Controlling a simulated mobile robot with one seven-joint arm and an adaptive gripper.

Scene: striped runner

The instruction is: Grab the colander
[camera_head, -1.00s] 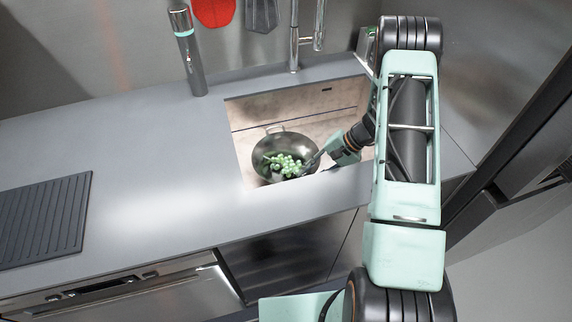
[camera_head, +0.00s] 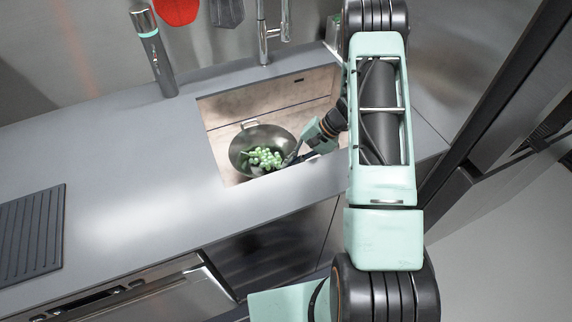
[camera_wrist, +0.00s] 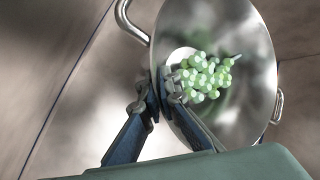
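The colander (camera_head: 247,139) is a shiny metal bowl with loop handles, inside the sink; the wrist view shows its inner wall (camera_wrist: 235,110) up close. A bunch of green grapes (camera_head: 265,158) lies in it, also plain in the wrist view (camera_wrist: 203,77). My gripper (camera_head: 293,158) reaches in from the right at the colander's near right rim. In the wrist view, my gripper (camera_wrist: 160,88) has one finger outside the rim and one inside, with the tips close together and the wall pinched between them. Whether the colander touches the sink bottom I cannot tell.
The sink (camera_head: 215,118) has pale walls around the colander. A faucet (camera_head: 262,35) stands behind it. A dark cylinder (camera_head: 154,52) stands on the grey counter (camera_head: 130,165), left of the sink. A ribbed dark panel (camera_head: 30,235) lies farther left; the counter between is clear.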

